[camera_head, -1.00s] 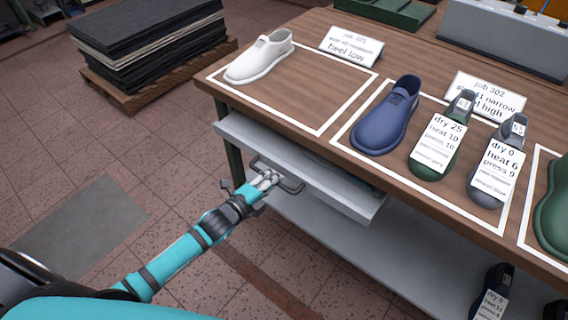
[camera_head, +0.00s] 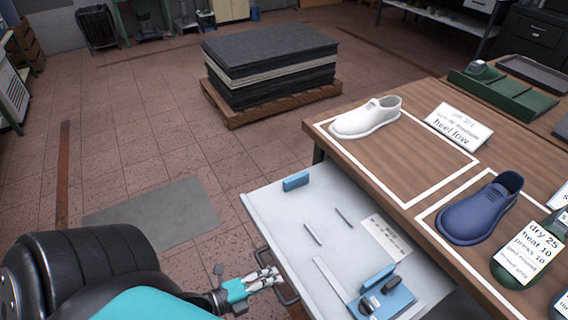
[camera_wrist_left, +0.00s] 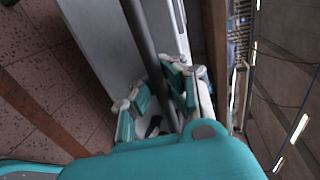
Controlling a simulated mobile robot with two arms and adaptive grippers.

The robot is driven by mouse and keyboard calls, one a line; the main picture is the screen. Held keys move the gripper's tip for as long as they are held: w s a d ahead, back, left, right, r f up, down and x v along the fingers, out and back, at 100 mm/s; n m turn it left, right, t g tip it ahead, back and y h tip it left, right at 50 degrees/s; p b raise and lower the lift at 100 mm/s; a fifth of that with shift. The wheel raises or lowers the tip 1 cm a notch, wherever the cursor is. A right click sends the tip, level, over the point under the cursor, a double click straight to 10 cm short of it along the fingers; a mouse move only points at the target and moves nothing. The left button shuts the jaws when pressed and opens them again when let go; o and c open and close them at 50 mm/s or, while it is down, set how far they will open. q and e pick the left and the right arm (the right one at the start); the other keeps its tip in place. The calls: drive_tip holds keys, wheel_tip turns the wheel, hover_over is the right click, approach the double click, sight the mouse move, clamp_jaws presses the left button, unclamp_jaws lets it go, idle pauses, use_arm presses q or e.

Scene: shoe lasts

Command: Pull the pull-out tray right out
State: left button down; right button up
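The pull-out tray (camera_head: 285,215) is a pale grey drawer. It stands far out from under the wooden table's edge, its inside open to view. Its dark bar handle (camera_head: 288,294) is at the front. My left gripper (camera_head: 272,277) is at this handle. In the left wrist view, the left gripper (camera_wrist_left: 160,92) has its fingers on both sides of the grey handle bar (camera_wrist_left: 141,38) and looks shut on it. The tray holds a blue block (camera_head: 296,182), a printed sheet (camera_head: 386,238), thin dark rods and a blue holder (camera_head: 388,302). My right gripper is not in view.
The wooden table (camera_head: 405,165) carries a white shoe (camera_head: 366,118), a blue shoe (camera_head: 480,210) and a job card (camera_head: 459,127). A pallet of dark sheets (camera_head: 270,62) stands behind on the floor. Floor left of the tray is free.

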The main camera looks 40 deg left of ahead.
use_arm(q)
drive_tip(key=shift+s+a, duration=0.15)
drive_tip(key=shift+s, duration=0.1)
drive_tip(key=c, duration=1.3)
unclamp_jaws()
drive_tip(key=shift+c, duration=0.2)
drive_tip(key=v, duration=1.2)
